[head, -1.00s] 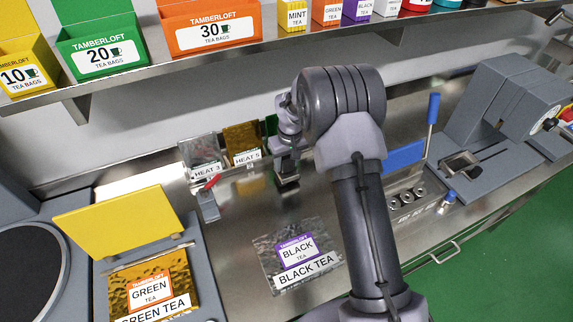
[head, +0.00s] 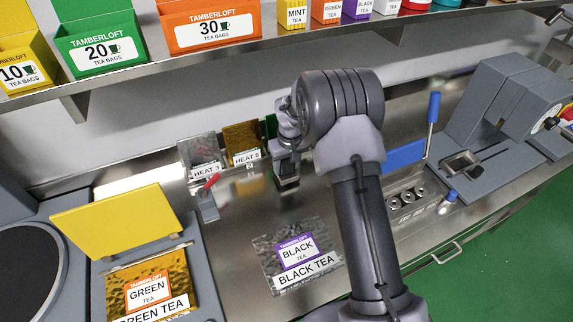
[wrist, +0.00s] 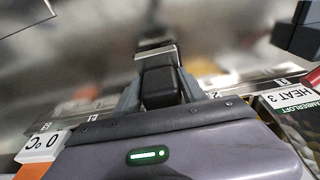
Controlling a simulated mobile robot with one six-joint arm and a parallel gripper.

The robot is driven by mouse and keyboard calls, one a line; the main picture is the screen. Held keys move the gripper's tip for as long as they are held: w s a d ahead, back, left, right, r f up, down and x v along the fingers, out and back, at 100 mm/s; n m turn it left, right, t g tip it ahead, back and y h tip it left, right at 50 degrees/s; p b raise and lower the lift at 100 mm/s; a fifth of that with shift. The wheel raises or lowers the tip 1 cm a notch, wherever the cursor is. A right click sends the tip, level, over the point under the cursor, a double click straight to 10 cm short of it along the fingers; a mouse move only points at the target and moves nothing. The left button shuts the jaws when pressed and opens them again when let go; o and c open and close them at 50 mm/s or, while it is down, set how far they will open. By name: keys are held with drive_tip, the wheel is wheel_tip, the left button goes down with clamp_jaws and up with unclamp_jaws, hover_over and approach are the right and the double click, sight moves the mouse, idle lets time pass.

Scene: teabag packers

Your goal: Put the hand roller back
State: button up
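My gripper (head: 287,160) is over the back of the steel bench, right of the pouch samples. In the wrist view its two grey fingers (wrist: 158,98) are closed around a black block with a metal crosspiece at its far end. This looks like the hand roller (wrist: 157,84), held by its dark handle. In the head view only a small dark part of it shows below my gripper, and my arm hides much of the area behind. I cannot tell whether its far end touches anything.
A silver BLACK TEA pouch (head: 268,262) lies on the bench. HEAT 3 (head: 204,150) and HEAT 5 (head: 241,137) samples stand at the back. A small red-handled tool (head: 208,205) is left of my gripper. A blue-handled lever (head: 433,107) and grey machine (head: 490,110) are right.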

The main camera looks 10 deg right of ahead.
sight(289, 177)
drive_tip(key=shift+s+f, duration=0.25)
drive_tip(key=s+r+m+t+p, duration=0.15)
drive_tip(key=s+r, duration=0.35)
drive_tip(key=r, duration=0.8)
drive_tip(key=s+r+m+p, duration=0.15)
drive_tip(key=s+r, duration=0.25)
drive_tip(key=r, duration=0.9)
drive_tip(key=s+a+r+m+t, duration=0.1)
drive_tip(key=s+a+r, duration=0.1)
drive_tip(key=s, duration=1)
drive_tip(key=s+a+r+m+t+y, duration=0.1)
drive_tip(key=s+r, duration=0.3)
drive_tip(key=s, duration=0.9)
drive_tip(key=shift+s+a+m+y, duration=0.3)
drive_tip(key=shift+a+m, duration=0.1)
drive_tip(key=shift+m, duration=0.4)
drive_tip(key=shift+t, duration=0.25)
wheel_tip(289, 177, down, 13)
drive_tip(key=b, duration=1.2)
